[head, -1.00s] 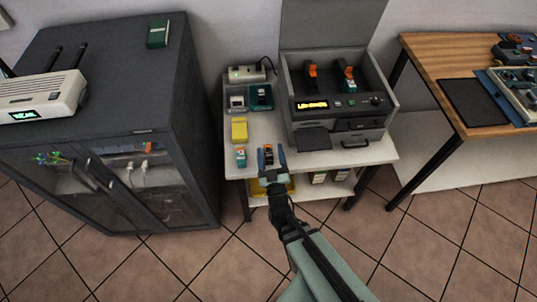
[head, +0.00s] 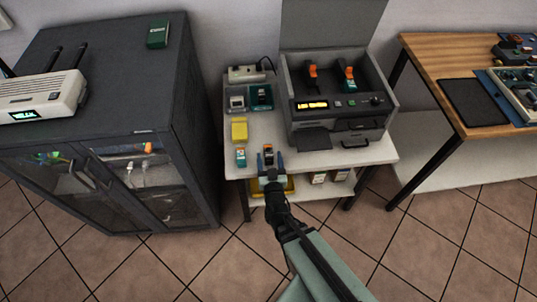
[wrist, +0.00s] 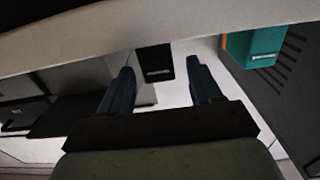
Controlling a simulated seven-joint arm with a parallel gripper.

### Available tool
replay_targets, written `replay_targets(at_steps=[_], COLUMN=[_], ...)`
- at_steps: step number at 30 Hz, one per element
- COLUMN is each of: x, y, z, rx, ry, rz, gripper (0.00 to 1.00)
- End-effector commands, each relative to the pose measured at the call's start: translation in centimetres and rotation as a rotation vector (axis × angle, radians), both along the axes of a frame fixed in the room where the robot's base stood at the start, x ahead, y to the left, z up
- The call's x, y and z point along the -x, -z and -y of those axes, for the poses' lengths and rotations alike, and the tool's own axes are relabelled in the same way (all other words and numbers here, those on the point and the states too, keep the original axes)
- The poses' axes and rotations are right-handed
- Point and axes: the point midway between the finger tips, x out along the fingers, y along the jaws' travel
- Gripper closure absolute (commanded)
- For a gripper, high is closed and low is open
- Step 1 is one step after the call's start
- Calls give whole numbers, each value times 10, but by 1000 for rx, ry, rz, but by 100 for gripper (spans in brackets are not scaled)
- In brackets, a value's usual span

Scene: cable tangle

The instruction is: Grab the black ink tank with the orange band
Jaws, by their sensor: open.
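The black ink tank with the orange band (head: 268,148) stands near the front edge of the white table. In the wrist view the black tank (wrist: 157,62) shows dark with a small pale label; its orange band is not visible there. My gripper (head: 270,160) is open, at the near side of this tank. In the wrist view its two blue fingers (wrist: 161,78) stand apart, with the tank seen in the gap around the fingertips. I cannot tell how deep the tank is between them. A teal tank with an orange top (head: 240,155) stands to the left.
A yellow box (head: 239,130) and small tanks in holders (head: 261,96) stand behind on the white table (head: 320,158). A grey machine (head: 340,110) holding two orange-topped tanks stands at the right. A yellow tray (head: 287,185) is below, and a dark cabinet (head: 190,130) at left.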

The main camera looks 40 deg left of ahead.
Motion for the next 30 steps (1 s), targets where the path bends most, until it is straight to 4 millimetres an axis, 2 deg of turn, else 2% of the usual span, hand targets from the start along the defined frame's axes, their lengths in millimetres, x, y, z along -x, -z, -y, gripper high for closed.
replay_targets(at_steps=[7,15,30], x=[-23,-25,-25], y=[1,0,0], z=[-24,-25,-25], rx=[-1,0,0], ry=[1,0,0], rz=[1,1,1], gripper=[36,36,83])
